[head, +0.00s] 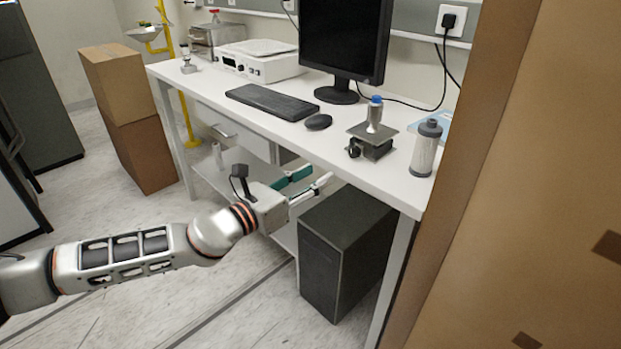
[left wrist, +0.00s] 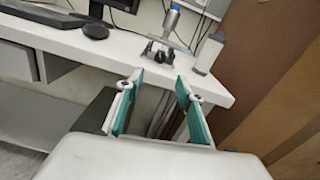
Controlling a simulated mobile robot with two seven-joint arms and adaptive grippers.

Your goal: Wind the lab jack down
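The lab jack (head: 371,144) stands on the white bench near its front edge, with a black knob (head: 353,151) on its left front side. A metal cylinder with a blue top (head: 375,114) stands upright on its plate. The jack also shows in the left wrist view (left wrist: 166,52), beyond my fingers. My left gripper (head: 309,183) is open and empty, in front of the bench and below its top, apart from the jack. Its two green-padded fingers show spread in the left wrist view (left wrist: 158,100). My right gripper is not in view.
On the bench (head: 190,84) are a mouse (head: 318,122), a keyboard (head: 272,102), a monitor (head: 345,40) and a grey-capped cylinder (head: 426,148) right of the jack. A dark computer case (head: 345,250) stands below. A brown panel (head: 530,200) bounds the right side.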

